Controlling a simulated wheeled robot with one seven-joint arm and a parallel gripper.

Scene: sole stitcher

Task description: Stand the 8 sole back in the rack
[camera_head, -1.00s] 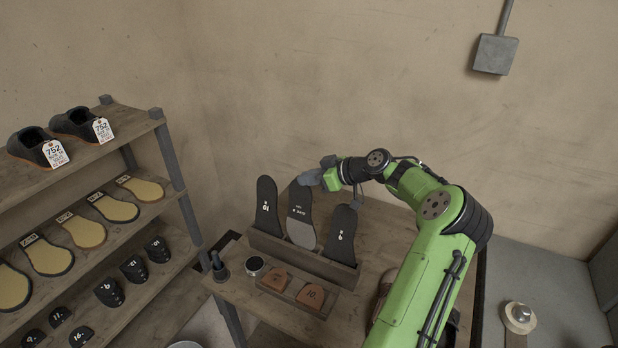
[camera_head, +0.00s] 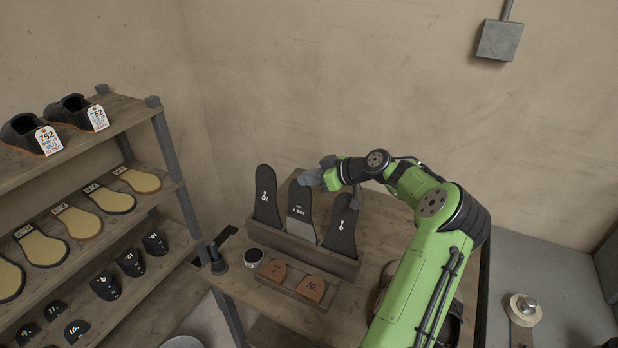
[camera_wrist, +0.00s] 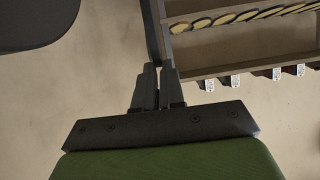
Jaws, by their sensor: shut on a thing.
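The rack (camera_head: 305,252) is a wooden holder on the bench. The 8 sole (camera_head: 299,212) is dark above and grey below, and stands upright at the rack's middle place. Its lower end meets the rack's front board, and how deep it sits is hidden. My gripper (camera_head: 326,172) is shut on its upper end. In the wrist view my fingers (camera_wrist: 158,88) pinch a thin dark edge, the sole seen edge-on (camera_wrist: 151,32). A black sole (camera_head: 265,196) stands in the rack to its left and another (camera_head: 341,226) to its right, both close beside it.
A small tray (camera_head: 290,287) with orange-brown pieces lies before the rack, next to a round tin (camera_head: 253,257) and a dark upright tool (camera_head: 217,262). A shelf unit (camera_head: 165,210) with soles and shoes stands left. The wall is behind.

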